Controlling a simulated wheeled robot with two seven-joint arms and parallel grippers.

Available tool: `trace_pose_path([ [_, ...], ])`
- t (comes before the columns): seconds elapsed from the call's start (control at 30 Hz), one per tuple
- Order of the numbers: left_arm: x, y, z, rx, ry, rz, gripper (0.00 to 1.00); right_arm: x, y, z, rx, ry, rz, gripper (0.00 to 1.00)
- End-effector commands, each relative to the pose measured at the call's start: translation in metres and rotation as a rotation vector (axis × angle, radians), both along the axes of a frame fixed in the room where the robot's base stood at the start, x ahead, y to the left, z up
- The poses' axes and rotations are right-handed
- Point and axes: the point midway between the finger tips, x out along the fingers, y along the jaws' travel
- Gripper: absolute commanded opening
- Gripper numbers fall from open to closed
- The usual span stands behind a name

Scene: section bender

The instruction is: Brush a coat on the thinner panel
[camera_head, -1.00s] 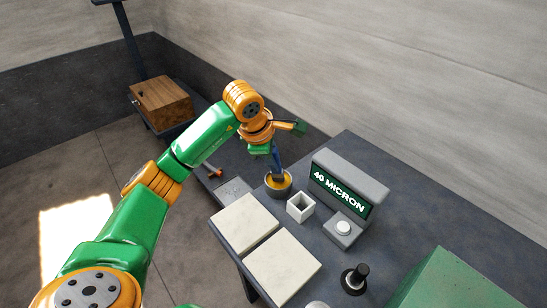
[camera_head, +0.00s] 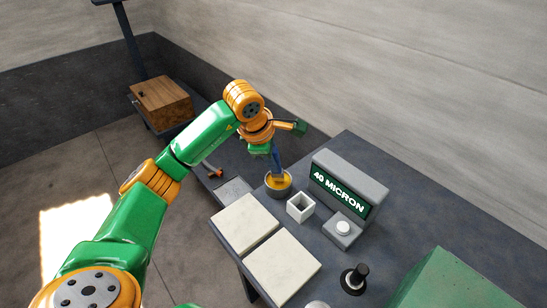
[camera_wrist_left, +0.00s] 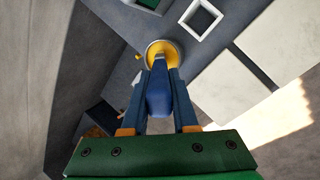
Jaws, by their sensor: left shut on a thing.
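My left gripper (camera_head: 275,150) is shut on a brush with a blue handle (camera_wrist_left: 159,95). The brush points down into a grey pot (camera_head: 278,191) of yellow coating, and its bristles are hidden in or behind the pot's rim. The pot also shows in the left wrist view (camera_wrist_left: 176,47), just beyond the fingertips. Two cream panels lie side by side on the bench, a far one (camera_head: 244,222) and a near one (camera_head: 283,266). Both tops look bare, with no yellow on them. I cannot tell which is thinner. My right gripper is not in view.
A gauge reading "40 MICRON" (camera_head: 340,192) stands right of the pot, with a round white button (camera_head: 343,228) before it. A white square holder (camera_head: 300,207) stands between pot and gauge. A black-knobbed tool (camera_head: 355,278) and a green block (camera_head: 450,285) are at the near right.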

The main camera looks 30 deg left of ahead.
Motion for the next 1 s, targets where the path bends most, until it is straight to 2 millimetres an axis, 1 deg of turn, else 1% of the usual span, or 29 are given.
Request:
trace_pose_path([
  [0.03,0.0,0.0,0.009,0.0,-0.001,0.0,0.0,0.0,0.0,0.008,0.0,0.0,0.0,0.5],
  [0.1,0.0,0.0,0.018,0.0,-0.002,0.0,0.0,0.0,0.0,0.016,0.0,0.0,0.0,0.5],
  [0.53,0.0,0.0,0.067,-0.001,-0.002,0.001,0.0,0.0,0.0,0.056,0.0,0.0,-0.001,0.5],
  [0.6,0.0,0.0,0.07,0.0,-0.003,0.001,0.0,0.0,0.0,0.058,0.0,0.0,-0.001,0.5],
  [1.0,0.0,0.0,0.067,0.0,-0.002,0.0,0.0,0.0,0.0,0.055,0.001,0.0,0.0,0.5],
])
